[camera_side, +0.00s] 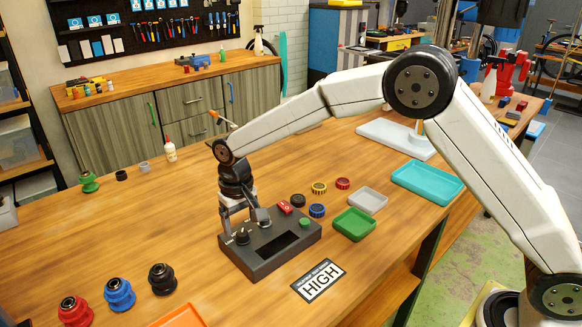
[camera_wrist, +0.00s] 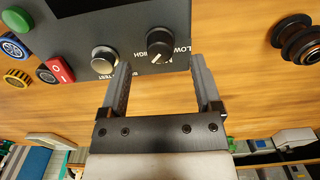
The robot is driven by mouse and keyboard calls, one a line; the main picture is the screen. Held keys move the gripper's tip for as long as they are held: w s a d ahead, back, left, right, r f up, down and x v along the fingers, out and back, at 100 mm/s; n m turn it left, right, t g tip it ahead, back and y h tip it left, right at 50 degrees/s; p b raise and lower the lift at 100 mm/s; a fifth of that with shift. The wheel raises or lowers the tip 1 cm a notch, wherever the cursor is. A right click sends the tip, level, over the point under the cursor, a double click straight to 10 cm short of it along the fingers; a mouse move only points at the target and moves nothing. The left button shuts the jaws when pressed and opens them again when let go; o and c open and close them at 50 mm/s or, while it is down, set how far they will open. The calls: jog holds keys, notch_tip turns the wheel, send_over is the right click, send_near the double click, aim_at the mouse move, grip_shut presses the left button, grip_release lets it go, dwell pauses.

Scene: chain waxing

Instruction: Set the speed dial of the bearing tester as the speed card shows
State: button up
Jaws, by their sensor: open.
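The dark grey bearing tester (camera_side: 262,262) sits on the wooden bench. The speed card (camera_side: 318,281) lies in front of it and reads HIGH. The black speed dial (camera_wrist: 158,43) shows in the wrist view, with LOW to its right and HIGH to its left; a pale pointer mark shows near its lower edge, but its exact setting is hard to tell. My gripper (camera_wrist: 160,62) is open and empty, its two fingers apart with the dial just beyond and between their tips. In the side view, my gripper (camera_side: 243,224) points down over the dial side of the tester.
A silver knob (camera_wrist: 104,60) is close to the left finger. A red switch (camera_wrist: 55,70) and green button (camera_wrist: 22,18) are on the tester.

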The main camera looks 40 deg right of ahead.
aim_at(246, 232)
jog(key=shift+r, duration=2.4)
jog(key=shift+s+d, duration=0.2)
jog(key=shift+d, duration=0.2)
jog(key=s+d+f+t, duration=0.1)
jog(key=s+d+f, duration=0.1)
jog(key=s+d, duration=0.6)
jog(key=s+d+f+t, duration=0.1)
jog(key=s+d, duration=0.6)
jog(key=s, duration=0.7)
jog(key=shift+s+d+f+t, duration=0.3)
jog(key=shift+d+f, duration=0.1)
jog(key=shift+f, duration=0.2)
